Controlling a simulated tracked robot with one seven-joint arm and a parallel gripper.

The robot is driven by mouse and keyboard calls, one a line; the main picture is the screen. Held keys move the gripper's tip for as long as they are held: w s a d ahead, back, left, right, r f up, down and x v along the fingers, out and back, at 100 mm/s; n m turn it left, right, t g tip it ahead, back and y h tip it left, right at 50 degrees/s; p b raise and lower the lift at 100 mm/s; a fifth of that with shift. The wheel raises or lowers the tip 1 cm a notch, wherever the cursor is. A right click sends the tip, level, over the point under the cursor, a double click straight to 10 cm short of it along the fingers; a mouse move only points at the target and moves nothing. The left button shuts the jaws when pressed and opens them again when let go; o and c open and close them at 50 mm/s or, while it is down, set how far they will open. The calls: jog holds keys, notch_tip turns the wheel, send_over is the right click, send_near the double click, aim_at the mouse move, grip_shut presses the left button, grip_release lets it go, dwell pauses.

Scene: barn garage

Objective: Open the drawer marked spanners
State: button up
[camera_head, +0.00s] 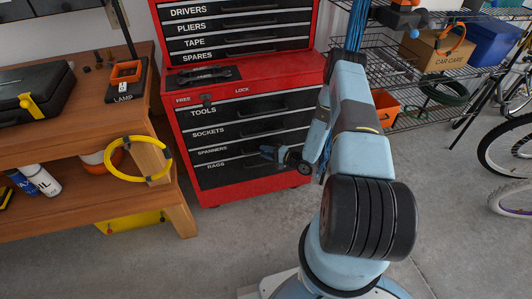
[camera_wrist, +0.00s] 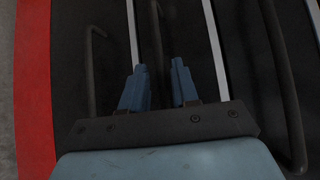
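The drawer marked spanners (camera_head: 212,151) is a black drawer in the lower part of the red tool cabinet, between sockets and rags. It looks shut, flush with its neighbours. My gripper (camera_head: 268,152) is in front of the right part of this drawer, at about its height. In the wrist view, my gripper (camera_wrist: 159,86) shows two blue fingers held apart with nothing between their tips. A dark bar handle (camera_wrist: 157,35) lies just beyond the gap, roughly in line with it, on the drawer between two pale strips. I cannot tell whether the fingers touch anything.
Neighbouring handles show left (camera_wrist: 92,60) and right (camera_wrist: 283,80) in the wrist view. A wooden workbench (camera_head: 160,160) with a yellow ring (camera_head: 109,169) stands left of the cabinet. Wire shelves (camera_head: 395,75) and bicycles (camera_head: 510,150) stand right. The concrete floor (camera_head: 235,240) in front is clear.

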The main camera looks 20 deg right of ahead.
grip_shut()
jog(key=shift+s, duration=0.15)
jog(key=s, duration=2.8)
jog(key=shift+s, duration=0.25)
jog(key=shift+a, duration=0.1)
jog(key=shift+o, duration=1)
grip_release()
jog(key=shift+w, duration=0.1)
jog(key=v, duration=1.3)
jog(key=shift+s+d, duration=0.3)
